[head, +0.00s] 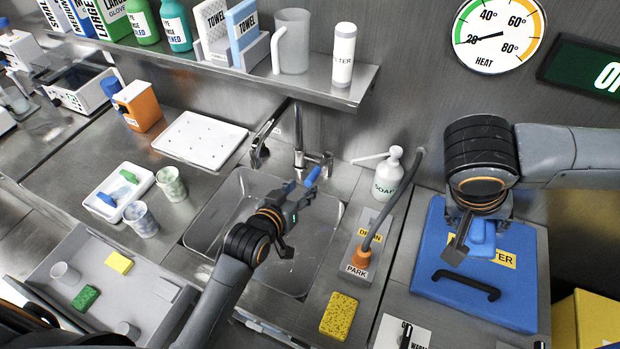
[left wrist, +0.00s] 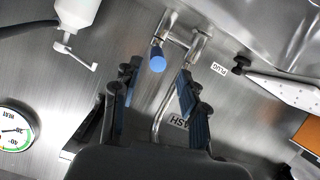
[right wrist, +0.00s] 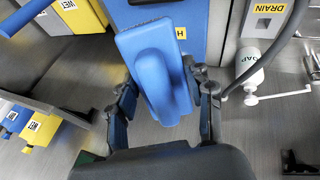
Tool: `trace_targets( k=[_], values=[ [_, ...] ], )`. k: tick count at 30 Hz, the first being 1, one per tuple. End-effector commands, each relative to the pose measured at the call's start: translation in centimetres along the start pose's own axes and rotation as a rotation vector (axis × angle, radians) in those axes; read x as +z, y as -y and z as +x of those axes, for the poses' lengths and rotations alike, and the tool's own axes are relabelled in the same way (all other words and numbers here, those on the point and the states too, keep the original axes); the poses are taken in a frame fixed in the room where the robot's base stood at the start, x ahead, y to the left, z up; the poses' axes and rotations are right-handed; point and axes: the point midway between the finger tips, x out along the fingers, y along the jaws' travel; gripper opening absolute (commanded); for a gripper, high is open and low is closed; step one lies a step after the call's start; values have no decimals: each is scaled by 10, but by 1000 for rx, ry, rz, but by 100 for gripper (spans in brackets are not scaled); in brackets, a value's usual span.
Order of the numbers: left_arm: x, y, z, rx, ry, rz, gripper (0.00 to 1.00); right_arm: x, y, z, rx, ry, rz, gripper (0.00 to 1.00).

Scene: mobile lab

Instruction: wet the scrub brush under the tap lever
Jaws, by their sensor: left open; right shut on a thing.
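The blue scrub brush (right wrist: 170,97) is a flat block with a raised grip, held between the fingers of my right gripper (right wrist: 163,88). In the head view the brush (head: 482,238) and right gripper (head: 466,238) are above the blue lid. Its bristles are hidden. The tap (head: 300,150) stands behind the sink (head: 325,262); its lever (head: 312,177) has a blue end. My left gripper (head: 298,222) is open over the sink, just in front of the lever. In the left wrist view the blue lever end (left wrist: 157,62) shows between the open fingertips (left wrist: 158,76).
A soap bottle (head: 387,174) and a drain hose (head: 372,230) stand between the sink and the blue lid (head: 430,285). A yellow sponge (head: 339,315) lies at the sink's front right. A shelf (head: 355,92) overhangs the back. The sink basin looks empty.

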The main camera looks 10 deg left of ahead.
Motion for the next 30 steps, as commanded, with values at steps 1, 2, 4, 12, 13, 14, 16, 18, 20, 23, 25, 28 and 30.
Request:
trace_targets(
  k=[1,2,4,12,13,14,16,18,20,23,25,28,30],
  values=[
    [-1,-1,11,1,-1,-1,43,0,-1,-1,1,0,1,26],
    [-1,0,16,0,0,-1,43,-1,-1,-1,1,0,1,26],
    [-1,0,28,1,0,0,43,-1,-1,-2,1,0,1,26],
    [0,0,51,1,0,0,43,-1,-1,-3,0,0,1,26],
    [0,0,52,1,0,0,43,-1,-2,-3,0,0,1,26],
    [0,0,52,1,0,0,43,-1,-1,-3,0,0,1,26],
    [0,0,53,1,0,0,43,-1,-1,-3,1,0,1,26],
    [0,0,52,1,0,0,43,-1,-2,-3,1,0,1,26],
    [0,0,52,1,0,0,43,-1,-1,-3,1,0,1,26],
    [0,0,52,1,1,0,29,-1,-1,-3,1,0,1,26],
    [0,0,52,1,1,0,14,-1,-2,-3,1,0,1,26],
    [0,0,52,0,1,0,0,-1,-2,-3,1,0,1,26],
    [0,0,52,0,1,0,0,-1,-2,-3,1,0,1,26]
  ],
)
